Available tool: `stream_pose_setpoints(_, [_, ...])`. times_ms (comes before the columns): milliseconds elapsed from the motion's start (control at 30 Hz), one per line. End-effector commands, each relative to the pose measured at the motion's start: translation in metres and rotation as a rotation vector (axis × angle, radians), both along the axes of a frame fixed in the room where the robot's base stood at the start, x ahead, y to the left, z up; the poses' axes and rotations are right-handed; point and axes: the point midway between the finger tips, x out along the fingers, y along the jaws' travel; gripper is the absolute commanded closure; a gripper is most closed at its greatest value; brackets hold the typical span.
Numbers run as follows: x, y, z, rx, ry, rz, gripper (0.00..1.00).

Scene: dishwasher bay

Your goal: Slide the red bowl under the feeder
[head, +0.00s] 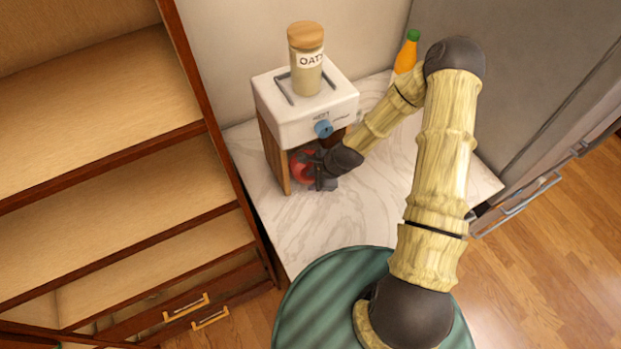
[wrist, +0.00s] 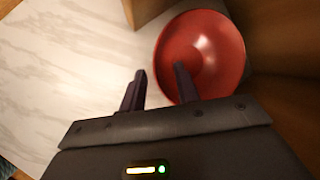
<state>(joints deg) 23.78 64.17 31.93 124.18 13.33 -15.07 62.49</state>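The feeder (head: 300,118) is a white box on wooden side panels, with a blue knob on its front. It stands on the marble counter. The red bowl (head: 301,167) is low between the panels, beneath the white box, partly hidden by my gripper (head: 320,172). In the wrist view the round red bowl (wrist: 222,50) shows its inside, with no contents visible. My gripper (wrist: 160,70) has its fingers apart at the bowl's near left edge. One finger overlaps the bowl and the other is outside it over the counter. Contact with the rim is unclear.
A jar labelled oats (head: 307,70) with a wooden lid stands on the feeder. Open wooden shelves (head: 120,150) are at the left. The marble counter (head: 345,215) is clear in front of the feeder.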

Motion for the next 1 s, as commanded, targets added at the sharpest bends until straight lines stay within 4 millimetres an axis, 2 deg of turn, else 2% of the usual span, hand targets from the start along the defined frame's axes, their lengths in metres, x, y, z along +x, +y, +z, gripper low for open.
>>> stream_pose_setpoints(200, [0.003,0.006,-0.014,0.000,0.001,0.001,0.68])
stream_pose_setpoints(500, [0.004,0.007,-0.016,-0.001,0.000,0.001,0.68])
stream_pose_setpoints(667, [0.004,0.007,-0.016,0.000,0.001,0.001,1.00])
stream_pose_setpoints(1000, [0.006,0.005,-0.016,0.000,0.001,-0.003,1.00])
